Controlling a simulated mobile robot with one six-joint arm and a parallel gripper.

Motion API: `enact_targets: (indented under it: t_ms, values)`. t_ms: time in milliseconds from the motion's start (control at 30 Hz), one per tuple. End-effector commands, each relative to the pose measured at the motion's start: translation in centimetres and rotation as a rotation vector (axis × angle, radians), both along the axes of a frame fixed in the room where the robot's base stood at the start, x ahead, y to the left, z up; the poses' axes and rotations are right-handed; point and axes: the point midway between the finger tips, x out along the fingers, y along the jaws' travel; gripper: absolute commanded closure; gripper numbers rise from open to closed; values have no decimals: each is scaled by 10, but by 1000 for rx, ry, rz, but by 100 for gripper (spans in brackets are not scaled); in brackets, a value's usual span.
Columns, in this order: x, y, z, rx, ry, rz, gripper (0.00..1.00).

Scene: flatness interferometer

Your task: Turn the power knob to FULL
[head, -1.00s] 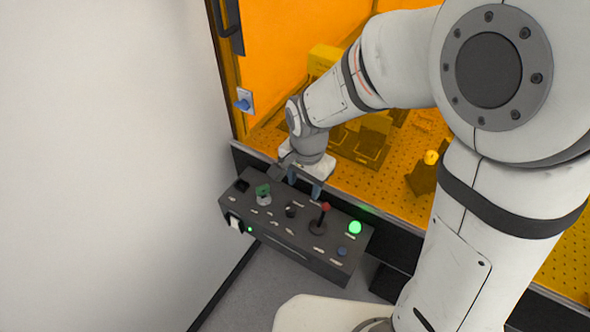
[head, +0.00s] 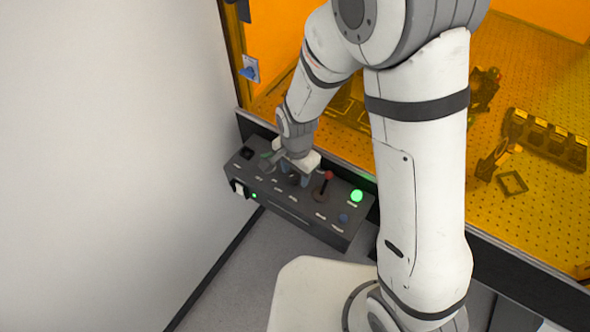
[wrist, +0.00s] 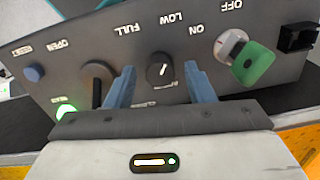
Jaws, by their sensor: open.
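The power knob (wrist: 158,72) is a small black round knob with a white pointer line, between the upside-down labels FULL (wrist: 132,30) and LOW (wrist: 172,19) in the wrist view. Its line appears to tilt up and right, toward LOW. My gripper (wrist: 160,70) is open, with one blue-grey finger to each side of the knob and a gap at both sides. In the head view my gripper (head: 294,177) is down at the dark control box (head: 285,203), and the knob is mostly hidden there. I cannot tell how deep the fingertips reach.
A green key switch (wrist: 254,64) stands to the right in the wrist view, near ON and OFF. A red-tipped lever (head: 328,176), a lit green lamp (head: 356,195) and a blue button (head: 343,218) lie right of my gripper in the head view. An orange enclosure rises behind.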

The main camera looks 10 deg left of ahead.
Motion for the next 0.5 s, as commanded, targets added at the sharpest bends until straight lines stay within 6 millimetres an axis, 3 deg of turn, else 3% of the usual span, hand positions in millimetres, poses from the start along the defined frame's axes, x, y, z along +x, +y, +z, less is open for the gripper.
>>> enact_targets:
  t_ms: [167,500]
  values:
    - [0,0,0,0,0,1,51]
    - [0,0,0,0,0,1,79]
